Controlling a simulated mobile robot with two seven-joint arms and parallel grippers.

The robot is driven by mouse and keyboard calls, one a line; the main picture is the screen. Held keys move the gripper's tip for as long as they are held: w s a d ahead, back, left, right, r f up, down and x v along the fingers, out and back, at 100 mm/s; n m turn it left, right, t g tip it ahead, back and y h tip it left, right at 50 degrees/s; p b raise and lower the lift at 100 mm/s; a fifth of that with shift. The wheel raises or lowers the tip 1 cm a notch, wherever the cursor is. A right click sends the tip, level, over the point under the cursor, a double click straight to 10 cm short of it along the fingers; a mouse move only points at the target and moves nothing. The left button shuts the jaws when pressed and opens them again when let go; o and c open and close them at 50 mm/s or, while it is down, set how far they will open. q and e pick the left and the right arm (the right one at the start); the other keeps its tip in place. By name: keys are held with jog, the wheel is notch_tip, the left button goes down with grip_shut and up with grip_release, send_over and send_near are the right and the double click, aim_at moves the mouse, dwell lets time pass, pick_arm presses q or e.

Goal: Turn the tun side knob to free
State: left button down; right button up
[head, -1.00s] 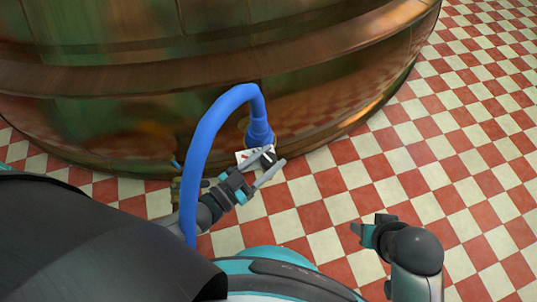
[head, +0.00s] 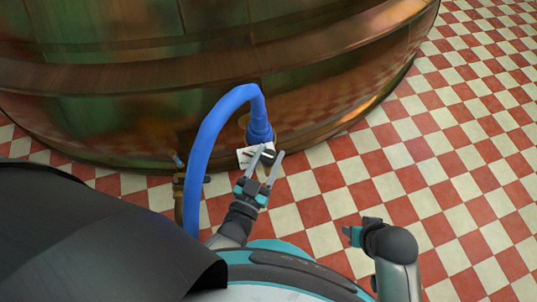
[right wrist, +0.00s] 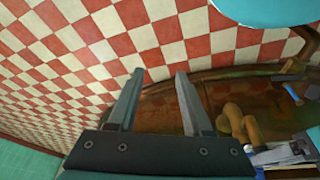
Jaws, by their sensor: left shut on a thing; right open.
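The copper tun (head: 330,105) fills the upper part of the head view. Its side knob (head: 267,158), small and black, sits low on the tun beside a white label (head: 246,156) with a red mark. My left gripper (head: 269,154) has its two fingers on either side of the knob and is shut on it, pointing up in the picture. The fingers hide part of the knob and label. My right gripper (head: 354,234) is at the lower right over the floor, away from the tun; in the right wrist view (right wrist: 158,72) its fingers are apart and empty.
A thick blue hose (head: 207,130) arches from a fitting just above the knob down to the left, close to my left gripper. A brass valve (head: 180,185) stands left of the hose. The red and white tiled floor (head: 450,150) to the right is clear.

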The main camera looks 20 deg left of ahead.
pick_arm(q)
jog(key=shift+c, duration=1.5)
grip_release()
jog(key=shift+s, duration=0.5)
jog(key=s+a+p, duration=0.1)
jog(key=s+p, duration=0.1)
jog(key=s, duration=1.2)
jog(key=shift+a, duration=0.2)
pick_arm(e)
jog(key=shift+g, duration=0.4)
jog(key=f, duration=0.1)
jog(key=s+f, duration=0.1)
jog(key=f, duration=0.1)
jog(key=s+f, duration=0.1)
jog(key=shift+s+d+f, duration=0.15)
jog(key=shift+d, duration=0.05)
pick_arm(q)
jog(key=shift+s, duration=0.15)
